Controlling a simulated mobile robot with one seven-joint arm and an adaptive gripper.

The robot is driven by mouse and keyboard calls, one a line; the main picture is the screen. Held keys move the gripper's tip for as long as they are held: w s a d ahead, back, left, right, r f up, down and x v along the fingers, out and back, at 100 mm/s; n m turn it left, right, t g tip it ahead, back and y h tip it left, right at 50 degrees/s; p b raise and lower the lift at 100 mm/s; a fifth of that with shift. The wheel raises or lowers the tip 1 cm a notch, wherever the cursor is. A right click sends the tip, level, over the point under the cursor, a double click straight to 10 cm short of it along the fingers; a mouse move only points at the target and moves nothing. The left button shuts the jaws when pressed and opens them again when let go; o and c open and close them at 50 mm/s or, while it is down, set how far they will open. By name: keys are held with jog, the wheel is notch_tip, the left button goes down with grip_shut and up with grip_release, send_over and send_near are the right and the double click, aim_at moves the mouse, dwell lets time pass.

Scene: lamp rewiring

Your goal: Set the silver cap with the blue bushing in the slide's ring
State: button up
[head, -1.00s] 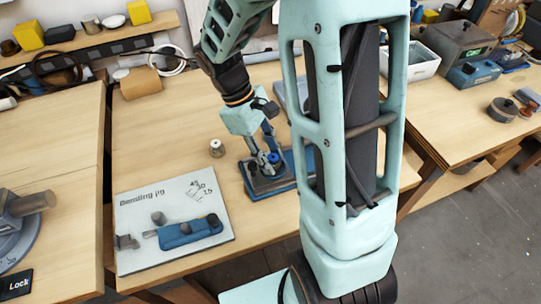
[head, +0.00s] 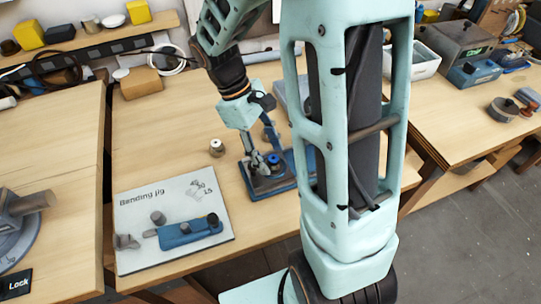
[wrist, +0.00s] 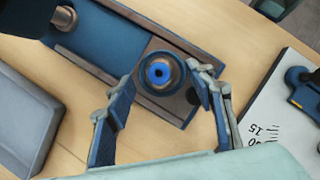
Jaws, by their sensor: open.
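The silver cap with the blue bushing (wrist: 158,73) stands upright at the end of the blue slide (wrist: 108,45). Its blue top also shows in the head view (head: 273,159). It appears to sit in the slide's ring, but the ring is hard to tell apart from the cap, and I cannot tell how deep it sits. My gripper (head: 263,155) is open, pointing down over the slide. In the wrist view its fingers are spread on both sides of the cap, with gaps visible.
A second small cap with a pale top (head: 216,147) stands on the table left of the slide. The bending jig board (head: 137,218) lies front left. A grey box (wrist: 22,120) is beside the slide. Bare wood lies behind the second cap.

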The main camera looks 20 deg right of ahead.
jog(key=v, duration=1)
jog(key=shift+a+r, duration=0.1)
jog(key=shift+r, duration=0.15)
jog(key=p+v, duration=0.8)
jog(key=shift+s+d+r, duration=0.25)
jog(key=shift+d+r, duration=0.05)
jog(key=shift+r, duration=0.2)
